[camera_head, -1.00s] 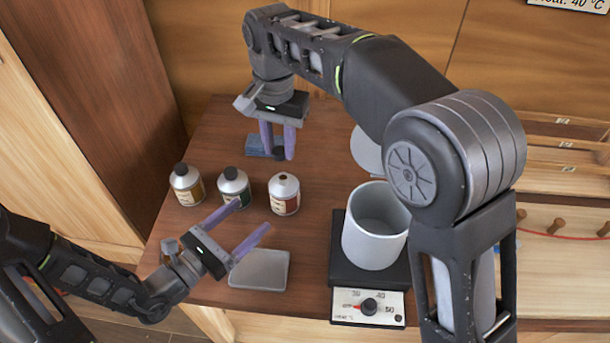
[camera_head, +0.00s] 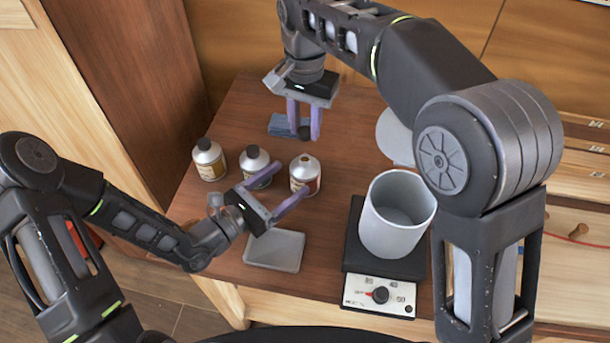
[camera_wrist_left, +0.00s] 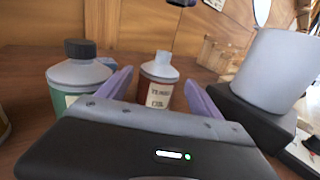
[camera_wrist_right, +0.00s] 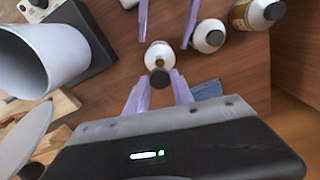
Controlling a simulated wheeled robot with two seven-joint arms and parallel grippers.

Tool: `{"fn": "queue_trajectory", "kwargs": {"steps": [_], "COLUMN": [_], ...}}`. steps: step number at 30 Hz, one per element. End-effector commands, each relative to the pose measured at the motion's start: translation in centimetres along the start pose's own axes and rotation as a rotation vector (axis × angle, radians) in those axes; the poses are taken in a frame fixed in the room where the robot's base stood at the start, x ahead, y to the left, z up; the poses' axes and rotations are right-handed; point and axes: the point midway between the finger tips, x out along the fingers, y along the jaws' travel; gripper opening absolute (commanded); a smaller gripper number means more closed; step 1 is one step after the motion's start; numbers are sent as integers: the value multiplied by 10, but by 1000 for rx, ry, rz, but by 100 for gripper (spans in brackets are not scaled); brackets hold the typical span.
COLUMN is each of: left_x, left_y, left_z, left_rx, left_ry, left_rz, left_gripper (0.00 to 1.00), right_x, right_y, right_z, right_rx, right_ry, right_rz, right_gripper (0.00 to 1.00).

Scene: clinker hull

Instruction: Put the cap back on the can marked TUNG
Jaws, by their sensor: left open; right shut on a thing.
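The uncapped can (camera_head: 305,174) has a white shoulder, an open brown neck and a red-brown body. Its label also shows in the left wrist view (camera_wrist_left: 160,92), but I cannot read it surely as TUNG. My left gripper (camera_head: 294,179) is open and empty, its fingertips close to either side of this can. My right gripper (camera_head: 304,136) points down behind the can, shut on a small black cap (camera_wrist_right: 159,79), held above the table. A capped green can (camera_head: 257,166) and a capped amber can (camera_head: 209,160) stand upright to the left.
A white pot (camera_head: 393,225) stands on a black hot plate (camera_head: 354,255) at the right. A grey tray (camera_head: 275,251) lies near the front edge. A blue block or cloth (camera_head: 282,125) lies behind the cans. A pale disc (camera_head: 393,132) is at the back right.

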Motion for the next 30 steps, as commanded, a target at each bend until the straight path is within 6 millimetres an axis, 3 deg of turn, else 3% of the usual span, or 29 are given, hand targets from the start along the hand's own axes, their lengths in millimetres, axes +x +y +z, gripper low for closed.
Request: {"fn": "queue_trajectory", "kwargs": {"steps": [6,12,23,30], "left_x": [39,59,63,63], "left_y": [-1,0,0,0], "left_z": [0,0,0,0], "left_rx": [-1,-1,-1,-1], "left_ry": [-2,-1,1,1], "left_rz": [-3,0,0,0], "left_gripper": [75,75,75,56], "right_x": [0,0,0,0], "right_y": [0,0,0,0], "right_z": [0,0,0,0], "right_rx": [0,0,0,0], "right_ry": [0,0,0,0], "right_rz": [0,0,0,0], "right_gripper": [0,0,0,0]}}
